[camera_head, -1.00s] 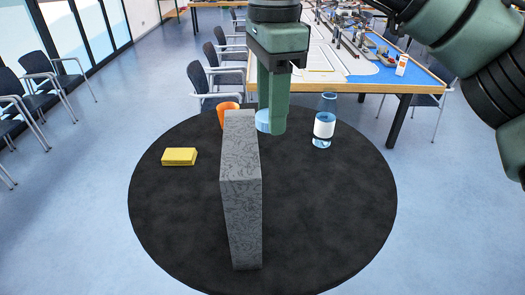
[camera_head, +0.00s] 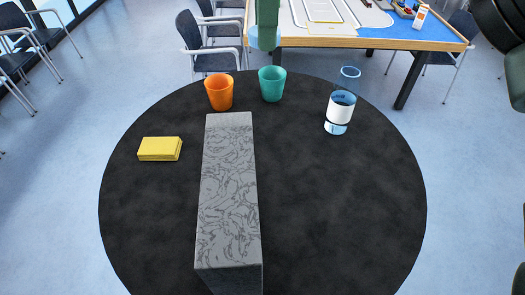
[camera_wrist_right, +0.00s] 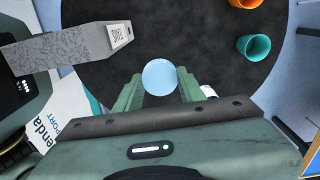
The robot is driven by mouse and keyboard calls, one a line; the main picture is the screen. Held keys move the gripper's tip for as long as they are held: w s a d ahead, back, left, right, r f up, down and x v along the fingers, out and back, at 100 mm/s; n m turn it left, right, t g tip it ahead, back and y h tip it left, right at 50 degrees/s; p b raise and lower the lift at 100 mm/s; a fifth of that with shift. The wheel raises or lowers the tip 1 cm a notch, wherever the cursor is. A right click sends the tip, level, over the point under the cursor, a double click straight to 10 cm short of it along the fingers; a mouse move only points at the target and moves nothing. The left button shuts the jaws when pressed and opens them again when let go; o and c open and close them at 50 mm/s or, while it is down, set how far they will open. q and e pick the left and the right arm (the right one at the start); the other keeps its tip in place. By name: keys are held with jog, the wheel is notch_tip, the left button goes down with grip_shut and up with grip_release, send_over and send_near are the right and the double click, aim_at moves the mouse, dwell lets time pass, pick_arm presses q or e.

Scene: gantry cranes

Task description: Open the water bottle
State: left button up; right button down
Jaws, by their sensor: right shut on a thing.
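The water bottle (camera_head: 340,108) stands upright on the round black table, right of its middle. It is clear with blue water and a white label, and I see no cap on its neck. My right gripper (camera_head: 266,32) is at the top edge of the head view, up and left of the bottle and apart from it. It is shut on a round light blue cap, which shows between the fingers in the right wrist view (camera_wrist_right: 160,76). A small white piece beside one finger there may be the bottle, mostly hidden. My left gripper is not in view.
A tall grey patterned block (camera_head: 228,190) stands on the black table (camera_head: 330,220). An orange cup (camera_head: 219,92), a teal cup (camera_head: 272,84) and a yellow block (camera_head: 160,149) are also on it. Its right front is clear. A wooden-edged table (camera_head: 350,42) and chairs stand behind.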

notch_tip(320, 180, down, 5)
jog(key=s+b, duration=0.2)
jog(key=b, duration=0.6)
send_over(264, 177)
notch_tip(264, 177, down, 23)
jog(key=shift+f, duration=0.2)
notch_tip(264, 177, down, 3)
jog(key=shift+f+p, duration=0.1)
jog(key=shift+p, duration=0.5)
jog(key=shift+f, duration=0.25)
